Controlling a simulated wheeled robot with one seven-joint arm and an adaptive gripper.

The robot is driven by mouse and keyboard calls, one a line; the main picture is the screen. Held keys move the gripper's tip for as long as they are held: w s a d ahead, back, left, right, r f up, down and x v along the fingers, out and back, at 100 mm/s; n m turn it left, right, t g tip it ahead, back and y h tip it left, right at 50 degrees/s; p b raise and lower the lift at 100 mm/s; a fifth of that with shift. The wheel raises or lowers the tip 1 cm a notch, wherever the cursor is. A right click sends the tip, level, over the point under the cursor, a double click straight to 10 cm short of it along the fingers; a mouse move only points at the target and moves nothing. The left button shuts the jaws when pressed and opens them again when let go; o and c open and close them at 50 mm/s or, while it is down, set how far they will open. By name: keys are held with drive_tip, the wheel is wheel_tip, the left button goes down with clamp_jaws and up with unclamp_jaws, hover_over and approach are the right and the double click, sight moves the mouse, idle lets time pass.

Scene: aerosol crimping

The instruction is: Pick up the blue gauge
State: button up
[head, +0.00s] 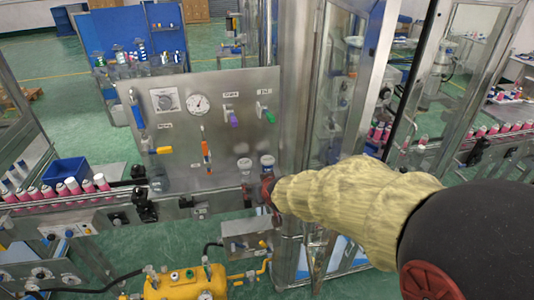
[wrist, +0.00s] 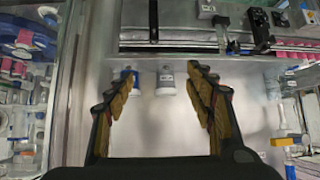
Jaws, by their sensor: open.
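A small cylinder with blue on it (wrist: 128,76), which looks like the blue gauge, shows in the wrist view beside the left finger, partly covered by it. A grey-white cylinder (wrist: 166,78) stands to its right, between the fingers and beyond their tips. In the head view two pale-topped cylinders, a left one (head: 244,165) and a right one (head: 267,161), sit at the panel's lower right; I cannot tell there which is blue. My gripper (wrist: 165,75) is open and empty. In the head view my gripper (head: 268,190) is just below these cylinders, partly hidden by its sleeve.
A steel panel (head: 185,142) with a dial, handles and knobs stands behind. A conveyor with pink cans (head: 72,187) runs at left. A glass-framed cabinet (head: 335,80) stands close on the right. A yellow tank (head: 185,284) is below.

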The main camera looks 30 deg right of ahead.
drive_tip(key=m+t+h+p, duration=0.1)
drive_tip(key=t+h+p, duration=0.1)
drive_tip(key=p, duration=0.6)
approach(267, 163)
drive_tip(key=x, duration=0.4)
drive_tip(key=shift+w+d+f, duration=0.2)
drive_tip(key=shift+d+f, duration=0.05)
drive_tip(key=shift+p+x, duration=1.35)
drive_tip(key=shift+x, duration=2.65)
drive_tip(key=shift+s+d+f, duration=0.1)
drive_tip(key=shift+s+f, duration=0.05)
drive_tip(key=shift+s, duration=0.05)
drive_tip(key=shift+c, duration=0.8)
drive_tip(key=c, duration=1.1)
